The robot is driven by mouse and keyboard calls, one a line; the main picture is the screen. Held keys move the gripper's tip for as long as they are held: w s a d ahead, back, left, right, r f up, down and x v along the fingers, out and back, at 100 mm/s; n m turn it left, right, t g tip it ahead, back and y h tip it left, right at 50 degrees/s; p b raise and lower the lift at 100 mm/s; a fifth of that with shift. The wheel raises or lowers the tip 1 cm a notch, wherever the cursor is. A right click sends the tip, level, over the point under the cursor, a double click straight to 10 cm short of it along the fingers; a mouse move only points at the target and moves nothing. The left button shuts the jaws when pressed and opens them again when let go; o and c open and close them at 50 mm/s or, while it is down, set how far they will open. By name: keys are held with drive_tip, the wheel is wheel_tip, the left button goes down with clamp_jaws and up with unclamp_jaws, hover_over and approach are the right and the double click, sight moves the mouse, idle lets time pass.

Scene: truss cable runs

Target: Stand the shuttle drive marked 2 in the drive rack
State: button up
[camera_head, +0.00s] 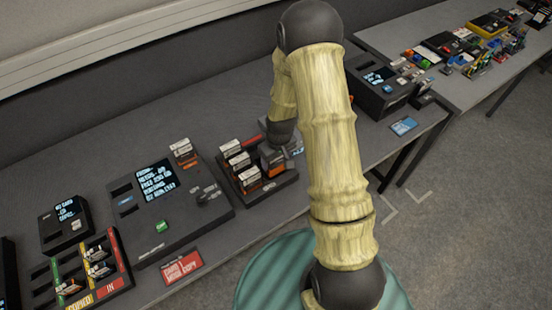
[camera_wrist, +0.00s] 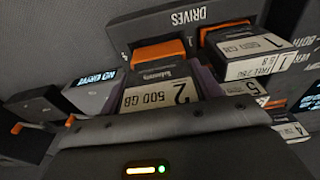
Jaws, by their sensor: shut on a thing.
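The shuttle drive marked 2 (camera_wrist: 160,95) has a white "500 GB" label and an orange end, and is between the fingers of my gripper (camera_wrist: 165,88) in the wrist view. My gripper (camera_head: 277,150) is shut on it at the right part of the drive rack (camera_head: 285,182) in the head view. The rack is dark, and its "DRIVES" lettering shows in the wrist view (camera_wrist: 187,15). I cannot tell whether the drive is seated in a slot; its lower part is hidden. The drive marked 1 (camera_wrist: 255,50) stands beside it.
Several other white-labelled drives (camera_head: 240,161) stand in the rack, close to my gripper. A console with a screen (camera_head: 155,180) is to the left, with one drive (camera_head: 183,152) on it. A red sign (camera_head: 182,266) lies at the front edge. A dark device (camera_head: 380,85) stands to the right.

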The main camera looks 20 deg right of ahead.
drive_tip(key=shift+f+b, duration=1.55)
drive_tip(key=shift+f, duration=0.45)
idle(1.8)
idle(0.4)
drive_tip(key=o, duration=1.6)
drive_tip(key=shift+s, duration=0.1)
drive_tip(key=shift+r, duration=0.1)
drive_tip(key=shift+r+p, duration=2.75)
drive_tip(key=shift+r, duration=0.9)
drive_tip(key=shift+r, duration=0.3)
drive_tip(key=s+r+m, duration=0.1)
drive_tip(key=s+r, duration=0.3)
drive_tip(key=r, duration=0.2)
drive_tip(key=s+r+m, duration=0.1)
drive_tip(key=s+r, duration=0.4)
drive_tip(key=r, duration=0.2)
drive_tip(key=s+r+m+t, duration=0.1)
drive_tip(key=s+r, duration=0.4)
drive_tip(key=r, duration=0.1)
drive_tip(key=shift+s+r+m, duration=0.15)
drive_tip(key=shift+s+m, duration=0.05)
drive_tip(key=shift+m, duration=0.1)
